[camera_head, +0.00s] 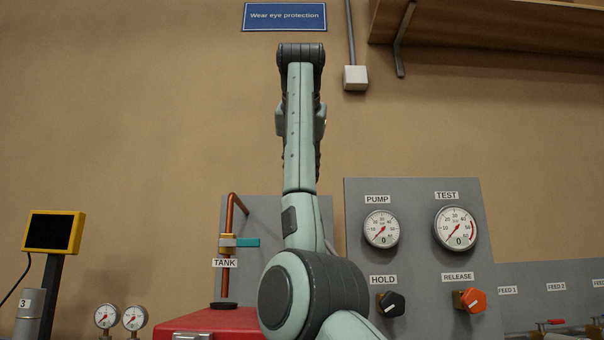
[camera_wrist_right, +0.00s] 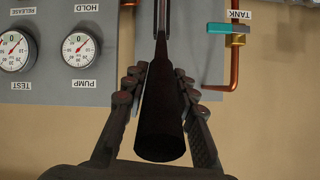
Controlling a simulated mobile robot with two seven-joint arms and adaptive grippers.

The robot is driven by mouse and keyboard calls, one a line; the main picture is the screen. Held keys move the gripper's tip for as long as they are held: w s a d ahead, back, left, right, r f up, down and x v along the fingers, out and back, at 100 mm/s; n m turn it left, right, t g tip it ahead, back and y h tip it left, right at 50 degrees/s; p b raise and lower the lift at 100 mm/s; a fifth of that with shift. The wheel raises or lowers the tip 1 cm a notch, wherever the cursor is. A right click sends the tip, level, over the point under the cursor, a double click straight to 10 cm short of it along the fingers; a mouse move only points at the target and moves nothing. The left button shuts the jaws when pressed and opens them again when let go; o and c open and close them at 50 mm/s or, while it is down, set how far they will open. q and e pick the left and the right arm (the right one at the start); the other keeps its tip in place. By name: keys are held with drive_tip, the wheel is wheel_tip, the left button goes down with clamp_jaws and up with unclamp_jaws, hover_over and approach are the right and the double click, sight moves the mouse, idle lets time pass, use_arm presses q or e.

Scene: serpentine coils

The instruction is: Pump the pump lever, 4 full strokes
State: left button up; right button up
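In the right wrist view, which is upside down, the dark pump lever (camera_wrist_right: 160,120) runs from the top centre towards me and widens to a round grip end. My right gripper (camera_wrist_right: 161,80) has one finger on each side of it, with the fingertips close against the lever; it looks shut on it. In the head view my right arm stands straight up in the middle, and it hides the gripper and lever. The PUMP gauge (camera_head: 381,229) has its needle near zero; it also shows in the wrist view (camera_wrist_right: 81,48). My left gripper is in neither view.
The grey panel (camera_head: 413,187) also carries the TEST gauge (camera_head: 455,228), the black HOLD knob (camera_head: 391,304) and the orange RELEASE knob (camera_head: 470,300). A copper pipe with a teal-handled TANK valve (camera_head: 240,242) stands left of my arm. A shelf (camera_head: 490,22) is at upper right.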

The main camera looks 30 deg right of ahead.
drive_tip(key=o, duration=0.4)
drive_tip(key=v, duration=0.7)
drive_tip(key=shift+s+a+r, duration=0.15)
drive_tip(key=shift+s+r, duration=0.05)
drive_tip(key=shift+s, duration=0.05)
idle(0.3)
